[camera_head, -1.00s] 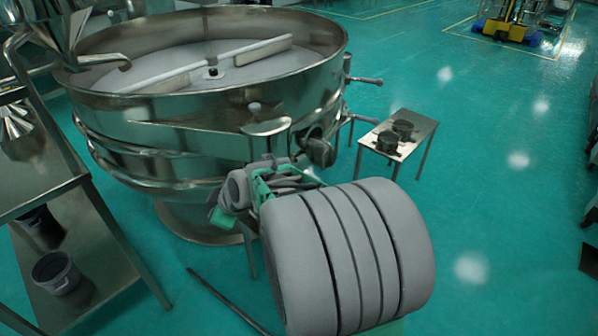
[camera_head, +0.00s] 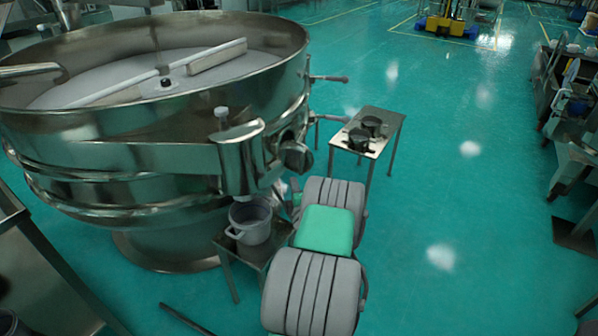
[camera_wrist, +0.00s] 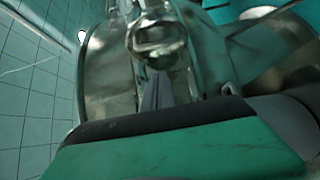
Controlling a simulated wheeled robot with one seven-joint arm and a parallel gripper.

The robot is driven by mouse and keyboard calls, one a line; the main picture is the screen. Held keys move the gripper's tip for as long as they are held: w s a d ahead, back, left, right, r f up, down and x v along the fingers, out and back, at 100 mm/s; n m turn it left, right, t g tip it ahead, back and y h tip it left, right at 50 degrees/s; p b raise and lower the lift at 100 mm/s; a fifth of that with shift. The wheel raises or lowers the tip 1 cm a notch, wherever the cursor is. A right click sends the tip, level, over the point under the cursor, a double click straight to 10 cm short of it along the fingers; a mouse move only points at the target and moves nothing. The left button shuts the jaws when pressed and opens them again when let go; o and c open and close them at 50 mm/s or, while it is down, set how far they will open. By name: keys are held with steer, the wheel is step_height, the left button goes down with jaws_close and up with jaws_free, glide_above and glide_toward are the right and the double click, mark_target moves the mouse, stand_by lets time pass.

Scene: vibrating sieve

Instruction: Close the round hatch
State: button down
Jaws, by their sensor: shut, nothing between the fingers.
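The big round steel sieve (camera_head: 120,165) fills the left of the head view. A spout box (camera_head: 240,155) with a small knob on top sticks out from its near side. A dark round part (camera_head: 297,157), perhaps the round hatch, sits at the right of this box; how far open it stands I cannot tell. My gripper (camera_wrist: 157,82) is shut and empty in the wrist view, with its narrow grey fingers pointing at shiny metal with a rounded fitting (camera_wrist: 157,38). In the head view my arm mostly hides the gripper, just below the spout.
A grey pot (camera_head: 251,221) stands on a low stand (camera_head: 228,252) under the spout. A small steel table (camera_head: 377,145) with dark pots stands to the right. Handles (camera_head: 328,79) stick out from the sieve's right side. The green floor at right is open.

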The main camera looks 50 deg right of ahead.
mark_target(300, 174)
steer(key=d, duration=0.2)
steer(key=w+d, duration=0.1)
steer(key=d, duration=0.1)
steer(key=w+d, duration=0.1)
steer(key=d, duration=0.1)
steer(key=shift+w+p, duration=0.2)
steer(key=shift+p, duration=0.15)
steer(key=shift+f+b, duration=0.15)
steer(key=shift+b, duration=0.25)
